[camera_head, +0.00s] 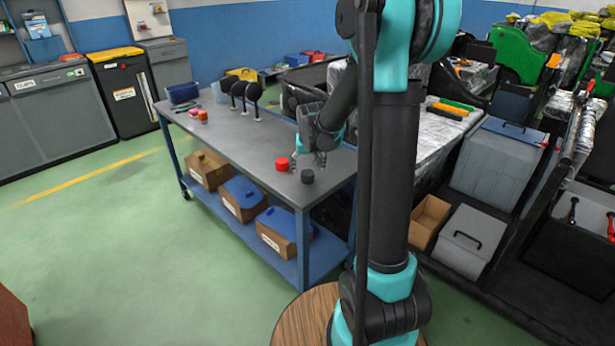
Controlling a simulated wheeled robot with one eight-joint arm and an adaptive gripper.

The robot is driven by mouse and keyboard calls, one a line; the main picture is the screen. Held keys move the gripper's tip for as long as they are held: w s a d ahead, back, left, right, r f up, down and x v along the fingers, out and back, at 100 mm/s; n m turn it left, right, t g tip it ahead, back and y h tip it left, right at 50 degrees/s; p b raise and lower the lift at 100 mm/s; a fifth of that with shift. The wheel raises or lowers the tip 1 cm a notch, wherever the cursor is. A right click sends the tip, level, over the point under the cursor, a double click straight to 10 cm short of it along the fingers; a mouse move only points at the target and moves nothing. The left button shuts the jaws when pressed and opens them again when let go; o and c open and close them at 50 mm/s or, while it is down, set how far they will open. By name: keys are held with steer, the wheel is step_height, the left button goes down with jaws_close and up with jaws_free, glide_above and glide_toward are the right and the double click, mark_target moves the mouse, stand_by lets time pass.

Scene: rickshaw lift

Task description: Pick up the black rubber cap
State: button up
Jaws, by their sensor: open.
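A small black cylinder, which looks like the black rubber cap (307,177), stands on the grey top of the blue-framed table (225,140), near its front right corner. My gripper (308,161) is open and points down at the right part of the table, just behind the cap in the picture. Its fingers are small and partly blend with the table, so the exact gap to the cap is hard to tell. Nothing shows between the fingers. A red cylinder (282,164) stands just left of the cap, close to the gripper's left finger.
Several black round-headed objects (238,90) stand at the back of the table. A blue bin (183,92) and small red and pink items (202,115) sit at its left. Boxes with blue lids (243,192) are on the lower shelf. The middle of the tabletop is clear.

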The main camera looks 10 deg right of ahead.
mark_target(307, 172)
steer(key=shift+x, duration=2.5)
steer(key=c, duration=1)
steer(key=shift+r, duration=0.1)
